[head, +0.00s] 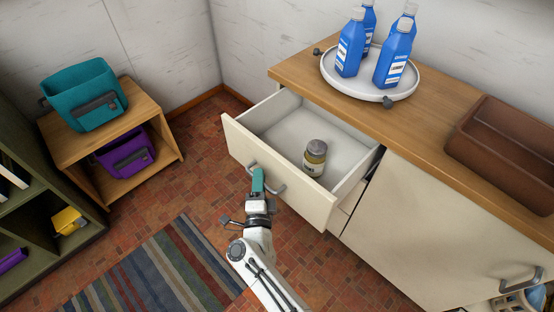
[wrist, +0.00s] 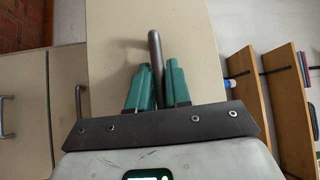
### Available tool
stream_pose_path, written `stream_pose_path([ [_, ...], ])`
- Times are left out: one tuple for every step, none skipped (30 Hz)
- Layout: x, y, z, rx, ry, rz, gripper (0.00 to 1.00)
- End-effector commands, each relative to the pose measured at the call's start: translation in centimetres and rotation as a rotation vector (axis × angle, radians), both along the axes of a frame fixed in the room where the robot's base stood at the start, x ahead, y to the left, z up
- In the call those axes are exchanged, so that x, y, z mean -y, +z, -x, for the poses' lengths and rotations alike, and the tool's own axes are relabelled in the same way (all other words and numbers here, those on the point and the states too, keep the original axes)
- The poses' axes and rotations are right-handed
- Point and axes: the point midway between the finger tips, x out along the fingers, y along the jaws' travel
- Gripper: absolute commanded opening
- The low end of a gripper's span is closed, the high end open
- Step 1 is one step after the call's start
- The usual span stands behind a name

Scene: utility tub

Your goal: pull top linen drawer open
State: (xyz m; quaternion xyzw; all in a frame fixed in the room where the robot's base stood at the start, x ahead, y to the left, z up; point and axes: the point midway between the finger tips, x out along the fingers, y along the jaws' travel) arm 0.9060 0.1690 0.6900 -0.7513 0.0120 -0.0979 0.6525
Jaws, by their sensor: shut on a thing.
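The top linen drawer (head: 283,179) is cream-fronted and stands pulled out from the cabinet in the head view. The drawer's grey bar handle (head: 268,179) is on the front. My gripper (head: 258,181), with green fingers, is at the handle. In the wrist view the fingers (wrist: 158,82) stand on either side of the handle bar (wrist: 155,50) and are shut on it. The handle's lower part is hidden between the fingers.
A wooden countertop (head: 440,110) holds a round white tray (head: 372,88) with several blue bottles (head: 393,58) and a brown bin (head: 505,150). A wooden shelf (head: 150,105) with teal and purple bags stands at left. A striped rug (head: 160,270) lies on the brick floor.

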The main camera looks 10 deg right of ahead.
Motion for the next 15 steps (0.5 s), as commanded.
stream_pose_path([
  [-1.0, 0.0, 0.7, -0.004, 0.004, 0.001, 0.0],
  [-1.4, 0.0, 1.1, -0.004, 0.003, 0.001, 0.0],
  [-2.0, -0.1, 1.5, -0.004, 0.004, 0.0, 0.0],
  [-2.4, -0.1, 1.8, -0.002, 0.003, 0.0, 0.0],
  [-2.8, -0.1, 2.1, -0.003, 0.004, 0.001, 0.0],
  [-3.2, -0.1, 2.4, -0.003, 0.003, 0.001, 0.0],
  [-3.5, -0.1, 2.6, -0.002, 0.002, 0.001, 0.0],
  [-3.7, -0.1, 2.8, -0.003, 0.001, 0.001, 0.0],
  [-4.0, -0.2, 3.0, -0.003, 0.001, 0.001, 0.0],
  [-4.2, -0.2, 3.2, -0.003, 0.001, 0.001, 0.0],
  [-4.4, -0.2, 3.3, -0.003, 0.0, 0.001, 0.0],
  [-4.6, -0.2, 3.4, -0.003, 0.0, 0.001, 0.0],
  [-4.7, -0.2, 3.5, -0.003, -0.001, 0.0, 0.0],
  [-4.8, -0.2, 3.6, -0.003, 0.0, 0.001, 0.0],
  [-4.9, -0.2, 3.6, -0.003, -0.001, 0.0, 0.0],
])
